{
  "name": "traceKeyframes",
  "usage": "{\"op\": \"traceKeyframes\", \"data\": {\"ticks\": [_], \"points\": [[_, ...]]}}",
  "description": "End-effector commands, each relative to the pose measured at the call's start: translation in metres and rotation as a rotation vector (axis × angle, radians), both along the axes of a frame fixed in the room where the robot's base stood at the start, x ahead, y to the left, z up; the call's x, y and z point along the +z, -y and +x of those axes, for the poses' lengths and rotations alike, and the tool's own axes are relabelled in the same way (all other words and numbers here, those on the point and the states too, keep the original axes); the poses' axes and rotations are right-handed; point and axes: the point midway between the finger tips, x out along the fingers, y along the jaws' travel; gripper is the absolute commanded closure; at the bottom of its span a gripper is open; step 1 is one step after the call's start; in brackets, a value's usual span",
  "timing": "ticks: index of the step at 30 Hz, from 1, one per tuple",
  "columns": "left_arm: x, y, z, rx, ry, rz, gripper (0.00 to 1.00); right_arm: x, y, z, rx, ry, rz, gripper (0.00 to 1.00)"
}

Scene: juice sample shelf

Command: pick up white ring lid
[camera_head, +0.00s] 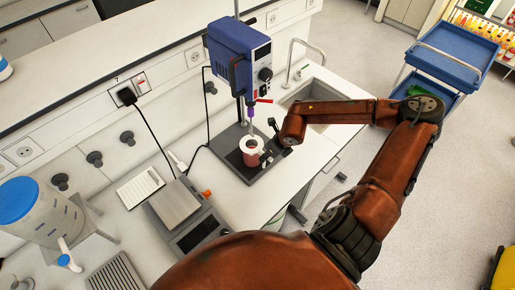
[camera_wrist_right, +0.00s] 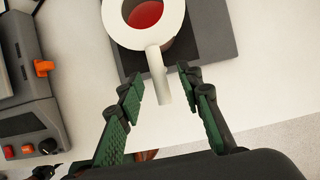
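The white ring lid (camera_wrist_right: 155,36) rests on top of a container of red liquid (camera_wrist_right: 145,14), and its handle tab points down between my right fingers. In the head view the lid (camera_head: 251,139) sits on the beaker (camera_head: 251,155) under the blue stirrer (camera_head: 238,55). My right gripper (camera_wrist_right: 158,85) is open, its green-padded fingers on either side of the tab with gaps to it. In the head view the right gripper (camera_head: 271,150) is small, just right of the beaker. My left gripper is not in view.
The dark stirrer base (camera_head: 234,150) lies under the beaker. A balance (camera_head: 190,215) with an orange knob stands to the left, beside a white notepad (camera_head: 140,187). A sink (camera_head: 312,92) is behind. A blue cart (camera_head: 452,55) stands at the upper right.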

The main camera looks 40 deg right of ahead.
Motion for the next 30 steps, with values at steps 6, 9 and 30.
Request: {"op": "traceKeyframes", "data": {"ticks": [6,9,30], "points": [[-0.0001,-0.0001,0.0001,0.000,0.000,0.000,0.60,0.0001,-0.0002,-0.0002,0.000,0.000,0.000,0.77],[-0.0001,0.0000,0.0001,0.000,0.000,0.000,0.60,0.0001,-0.0002,-0.0002,0.000,0.000,0.001,0.84],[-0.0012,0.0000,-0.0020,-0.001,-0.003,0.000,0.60,0.0020,0.0000,0.0001,0.001,0.001,0.000,1.00]]}}
